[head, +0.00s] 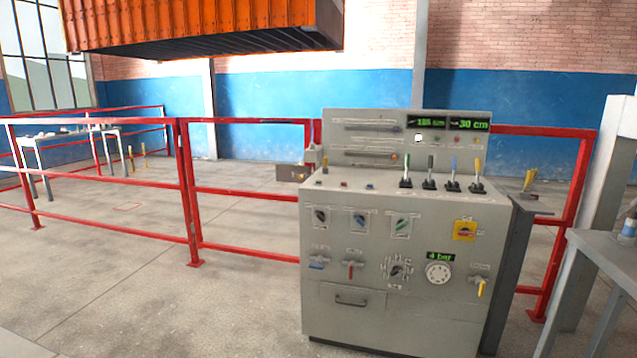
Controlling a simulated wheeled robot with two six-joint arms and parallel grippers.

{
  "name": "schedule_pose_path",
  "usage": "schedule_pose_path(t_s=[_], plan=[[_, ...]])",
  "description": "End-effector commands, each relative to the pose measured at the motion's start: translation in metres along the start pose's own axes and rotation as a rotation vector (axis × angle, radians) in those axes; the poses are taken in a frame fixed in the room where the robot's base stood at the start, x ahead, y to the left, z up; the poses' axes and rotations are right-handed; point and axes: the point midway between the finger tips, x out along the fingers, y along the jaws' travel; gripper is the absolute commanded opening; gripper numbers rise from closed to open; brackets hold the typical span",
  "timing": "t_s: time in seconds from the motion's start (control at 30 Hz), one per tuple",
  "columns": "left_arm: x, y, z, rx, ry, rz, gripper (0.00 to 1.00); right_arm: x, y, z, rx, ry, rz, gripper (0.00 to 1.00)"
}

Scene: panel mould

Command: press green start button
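A grey control console (340,250) stands in the middle right of the head view, its front turned towards me. On the left of its top ledge is a row of small buttons: one that looks dark or greenish (319,184), a red one (345,184) and a blue one (370,187). They are too small for me to tell surely which is the green start button. Neither of my grippers is in view, and nothing touches the console's buttons.
Levers (430,180) stand on the ledge right of the buttons; knobs and a gauge (438,272) cover the front. Red railings (190,200) run behind and left. A grey table (605,255) stands at right. An orange mould (200,25) hangs overhead. The left foreground floor is clear.

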Motion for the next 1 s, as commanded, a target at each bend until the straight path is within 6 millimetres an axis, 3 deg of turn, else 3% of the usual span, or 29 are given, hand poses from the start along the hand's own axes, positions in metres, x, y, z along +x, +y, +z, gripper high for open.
schedule_pose_path(t_s=[0.03, 0.1, 1.0], plan=[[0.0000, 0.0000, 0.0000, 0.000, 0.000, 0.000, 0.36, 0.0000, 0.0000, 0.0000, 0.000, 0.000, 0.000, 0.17], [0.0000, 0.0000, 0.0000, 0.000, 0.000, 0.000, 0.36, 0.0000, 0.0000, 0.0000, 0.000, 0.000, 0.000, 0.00], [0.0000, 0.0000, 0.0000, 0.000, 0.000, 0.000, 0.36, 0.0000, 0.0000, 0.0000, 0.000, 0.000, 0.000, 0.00]])
